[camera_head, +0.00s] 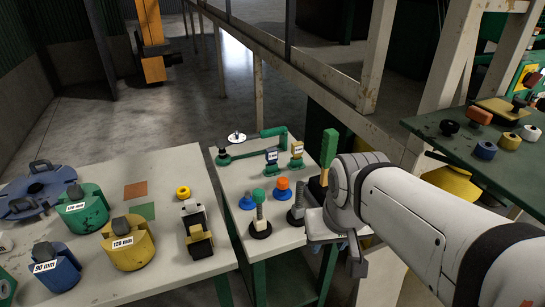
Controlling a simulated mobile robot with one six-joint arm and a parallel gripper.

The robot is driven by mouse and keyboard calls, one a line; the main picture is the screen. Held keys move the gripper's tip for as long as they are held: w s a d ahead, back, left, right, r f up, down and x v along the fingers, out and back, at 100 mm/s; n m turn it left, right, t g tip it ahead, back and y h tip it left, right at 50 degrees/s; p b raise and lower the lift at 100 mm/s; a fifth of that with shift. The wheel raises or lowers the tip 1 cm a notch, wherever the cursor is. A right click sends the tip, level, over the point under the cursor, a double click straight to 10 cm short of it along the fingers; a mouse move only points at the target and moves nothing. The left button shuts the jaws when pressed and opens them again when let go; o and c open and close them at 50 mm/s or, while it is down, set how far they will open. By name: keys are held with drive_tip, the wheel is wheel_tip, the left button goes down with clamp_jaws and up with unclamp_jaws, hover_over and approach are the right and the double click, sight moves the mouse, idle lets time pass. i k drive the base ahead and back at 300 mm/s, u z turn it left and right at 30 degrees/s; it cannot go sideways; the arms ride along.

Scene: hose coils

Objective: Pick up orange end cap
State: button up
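A small orange cap (283,183) sits on top of a blue piece on the small pale-topped table (232,180), near the middle of the picture. It looks like the orange end cap. My arm reaches in from the right, and my gripper (328,235) is at the table's right side, to the right of and nearer than the orange cap. The gripper is apart from the cap in the picture. Its fingers are seen from behind and partly hidden by my wrist, so their opening is unclear.
A green upright piece (328,149) rises by my wrist. The left table holds labelled green, yellow and blue blocks. A green table (450,150) stands right.

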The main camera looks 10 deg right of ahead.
sight(282, 182)
drive_tip(key=u, duration=0.8)
drive_tip(key=i, duration=0.5)
drive_tip(key=z, duration=0.35)
